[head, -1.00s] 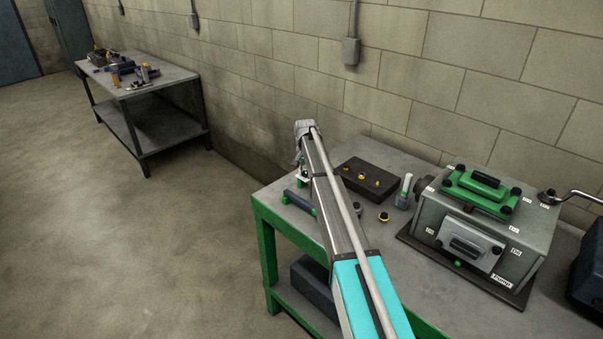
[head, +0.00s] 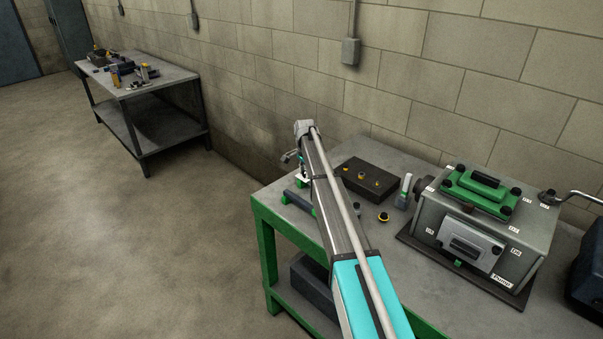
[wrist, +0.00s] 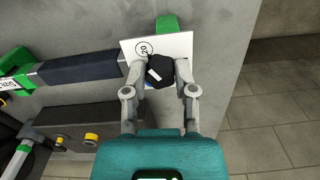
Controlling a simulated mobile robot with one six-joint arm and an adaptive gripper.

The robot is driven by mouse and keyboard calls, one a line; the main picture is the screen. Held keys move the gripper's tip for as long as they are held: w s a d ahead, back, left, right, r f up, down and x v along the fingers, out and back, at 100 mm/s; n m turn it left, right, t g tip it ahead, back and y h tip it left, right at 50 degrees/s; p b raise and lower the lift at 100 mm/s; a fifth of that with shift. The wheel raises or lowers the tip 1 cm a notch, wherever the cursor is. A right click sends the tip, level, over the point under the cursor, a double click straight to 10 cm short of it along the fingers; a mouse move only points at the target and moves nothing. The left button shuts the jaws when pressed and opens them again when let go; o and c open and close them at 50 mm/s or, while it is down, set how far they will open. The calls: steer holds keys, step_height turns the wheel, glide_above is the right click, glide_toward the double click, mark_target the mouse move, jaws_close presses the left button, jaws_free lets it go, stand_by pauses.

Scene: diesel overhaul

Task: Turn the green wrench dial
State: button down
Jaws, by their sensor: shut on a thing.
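The wrench (wrist: 78,68) has a dark blue handle and green parts, and lies on the grey bench top. In the wrist view a white plate with a circled number, seemingly 20, (wrist: 178,47) sits at its right end, with green showing behind it. The dial's black knob (wrist: 160,75) is over the plate and bears a white mark pointing up-left in the picture. My gripper (wrist: 160,66) is shut on the knob, one finger on each side. In the head view the wrench (head: 299,204) shows left of my arm, which hides the knob; part of my gripper (head: 290,157) sticks out left.
A dark block with yellow pegs (head: 368,179) and a grey pump box with a green top (head: 480,235) stand right of my arm. A small yellow-and-black piece (head: 383,217) lies between. The bench's left edge is close to the wrench, with open floor beyond.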

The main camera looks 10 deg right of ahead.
steer(key=shift+c, duration=2)
jaws_free()
steer(key=shift+r, duration=0.1)
